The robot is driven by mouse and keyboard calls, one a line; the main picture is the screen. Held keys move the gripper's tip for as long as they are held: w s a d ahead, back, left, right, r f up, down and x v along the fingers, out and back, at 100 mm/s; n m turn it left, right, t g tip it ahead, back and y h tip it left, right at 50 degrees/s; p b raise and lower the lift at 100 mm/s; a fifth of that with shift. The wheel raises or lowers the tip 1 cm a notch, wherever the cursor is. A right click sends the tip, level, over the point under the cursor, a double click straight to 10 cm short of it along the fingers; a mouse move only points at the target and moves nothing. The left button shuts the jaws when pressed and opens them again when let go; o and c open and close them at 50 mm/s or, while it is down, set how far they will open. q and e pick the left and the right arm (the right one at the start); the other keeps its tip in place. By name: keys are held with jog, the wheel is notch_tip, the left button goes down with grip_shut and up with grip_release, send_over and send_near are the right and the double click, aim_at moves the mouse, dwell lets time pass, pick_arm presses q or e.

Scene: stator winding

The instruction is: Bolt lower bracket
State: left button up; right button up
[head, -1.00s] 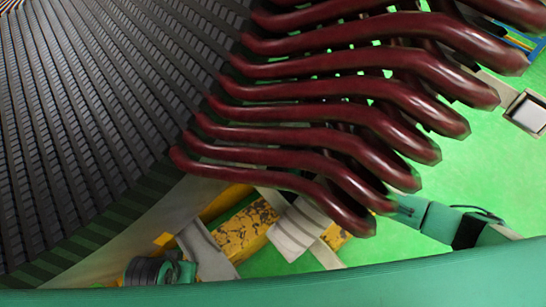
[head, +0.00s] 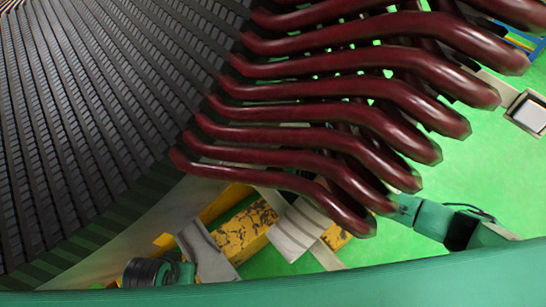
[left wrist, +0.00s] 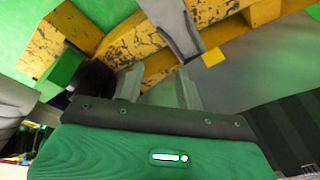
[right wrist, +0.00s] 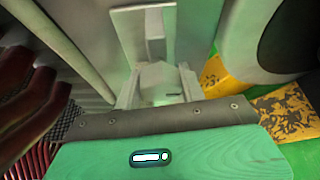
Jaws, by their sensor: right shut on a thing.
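My right gripper (right wrist: 160,88) is shut on a pale grey metal piece (right wrist: 158,78), which looks like a bracket part with an upright plate. In the head view my right arm comes in behind the red coil ends, which hide its gripper. My left gripper (left wrist: 160,90) has its two fingers apart with nothing seen between them. It faces a grey surface beside the yellow beams. In the head view only a black and green joint of my left arm shows at the bottom. I cannot make out any bolt.
The dark ribbed stator core (head: 80,130) fills the left of the head view. Several dark red coil ends (head: 300,90) jut right from it. Worn yellow beams (head: 240,235) and curved grey plates (head: 295,228) lie below.

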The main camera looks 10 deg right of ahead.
jog(key=shift+f+m+y+b, duration=0.15)
jog(key=shift+m+y+b, duration=0.35)
jog(key=shift+m, duration=0.4)
jog(key=shift+m+y+b, duration=0.4)
jog(key=shift+m+b, duration=0.05)
jog(key=shift+m, duration=0.65)
pick_arm(q)
jog(key=shift+w+d+r+t+h+b, duration=0.15)
jog(key=shift+d+r+t, duration=0.15)
jog(key=shift+r, duration=0.3)
jog(key=shift+w+d+r+t+h+b, duration=0.15)
jog(key=shift+d+r+t, duration=0.15)
jog(key=shift+r, duration=0.25)
jog(key=shift+w+d+r+t+h+b, duration=0.15)
jog(key=shift+d+r+t, duration=0.15)
jog(key=shift+r, duration=0.3)
pick_arm(e)
jog(key=shift+w+m+y, duration=0.1)
jog(key=shift+m+y, duration=0.3)
jog(key=shift+m, duration=0.3)
jog(key=shift+d, duration=0.1)
jog(key=o, duration=1)
jog(key=shift+c, duration=0.2)
